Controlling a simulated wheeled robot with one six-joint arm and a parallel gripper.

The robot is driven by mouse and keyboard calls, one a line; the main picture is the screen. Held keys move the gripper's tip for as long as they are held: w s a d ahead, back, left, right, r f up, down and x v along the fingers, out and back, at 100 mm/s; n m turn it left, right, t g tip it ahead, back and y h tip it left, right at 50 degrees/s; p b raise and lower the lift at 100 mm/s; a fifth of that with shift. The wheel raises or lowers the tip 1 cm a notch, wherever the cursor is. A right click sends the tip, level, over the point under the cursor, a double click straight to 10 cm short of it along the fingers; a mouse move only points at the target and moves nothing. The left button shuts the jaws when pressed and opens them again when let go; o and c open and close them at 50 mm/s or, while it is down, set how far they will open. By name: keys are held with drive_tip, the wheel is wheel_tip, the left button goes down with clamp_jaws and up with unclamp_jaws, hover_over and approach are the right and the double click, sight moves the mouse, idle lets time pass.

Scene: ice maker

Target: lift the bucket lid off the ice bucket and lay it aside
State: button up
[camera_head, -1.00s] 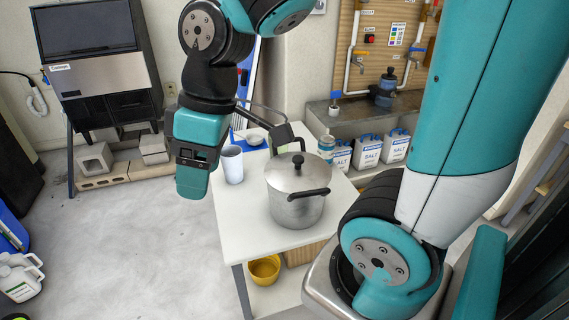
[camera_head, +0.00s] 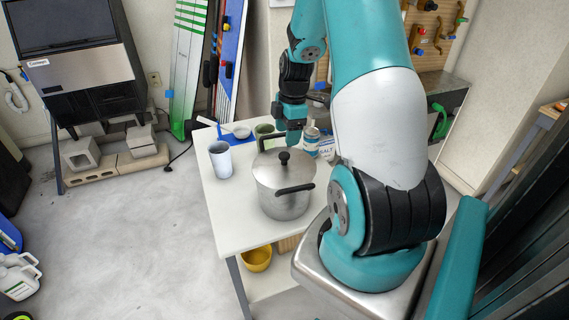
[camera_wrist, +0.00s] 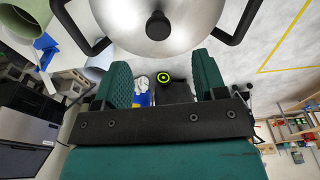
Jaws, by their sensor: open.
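The ice bucket (camera_head: 282,202) is a silver metal pot with black side handles on the white table. Its silver lid (camera_head: 270,167) sits on top, with a black knob (camera_head: 284,157) at its centre. In the wrist view the lid (camera_wrist: 195,40) and its knob (camera_wrist: 158,25) show at the top, beyond the fingertips. My gripper (camera_wrist: 162,82) is open and empty, its two teal fingers apart. In the head view my wrist is just behind the bucket, and the fingers are hard to make out there.
The table's front left is clear. A yellow bowl (camera_head: 257,259) is on the lower shelf.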

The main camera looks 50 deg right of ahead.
sight(284, 154)
drive_tip(key=f, duration=0.3)
drive_tip(key=f+p, duration=0.1)
drive_tip(key=f, duration=0.2)
drive_tip(key=f+p, duration=0.1)
drive_tip(key=f, duration=0.1)
drive_tip(key=shift+w+a+f, duration=0.35)
drive_tip(key=shift+f, duration=0.05)
drive_tip(key=shift+c, duration=0.2)
drive_tip(key=c, duration=1)
